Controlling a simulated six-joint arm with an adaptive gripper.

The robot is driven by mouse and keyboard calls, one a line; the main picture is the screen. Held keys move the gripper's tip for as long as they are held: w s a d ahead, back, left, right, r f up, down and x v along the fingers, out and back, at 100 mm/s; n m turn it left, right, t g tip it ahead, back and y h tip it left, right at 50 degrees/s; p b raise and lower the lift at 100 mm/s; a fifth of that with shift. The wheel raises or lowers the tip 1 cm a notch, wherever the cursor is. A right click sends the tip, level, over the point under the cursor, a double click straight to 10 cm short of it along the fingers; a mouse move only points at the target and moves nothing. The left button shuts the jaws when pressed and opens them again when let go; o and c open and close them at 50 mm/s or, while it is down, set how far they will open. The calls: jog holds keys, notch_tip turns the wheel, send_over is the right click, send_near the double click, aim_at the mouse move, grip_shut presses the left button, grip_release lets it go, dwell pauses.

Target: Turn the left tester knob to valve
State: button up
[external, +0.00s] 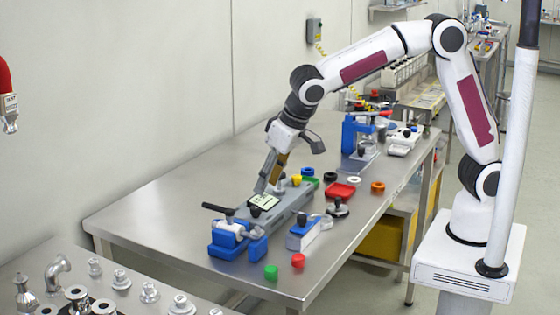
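The tester appears to be the long grey box (290,207) on the steel table, with a pale panel (264,201) near its front left end. A small black knob (255,211) sits beside that panel at the box's left end. My gripper (270,188) points down over the box, just behind the pale panel and to the right of the black knob. Its fingertips are close to the box top; whether they touch it or a knob there is too small to tell. A yellow knob-like part (296,180) stands to the right of the fingers. The knob's setting marks cannot be read.
A blue vise (236,240) with a black handle stands at the box's left end. A blue stand (356,135) is behind. The table's left part is clear.

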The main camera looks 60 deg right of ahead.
aim_at(257, 208)
jog(key=shift+x, duration=3.8)
grip_shut()
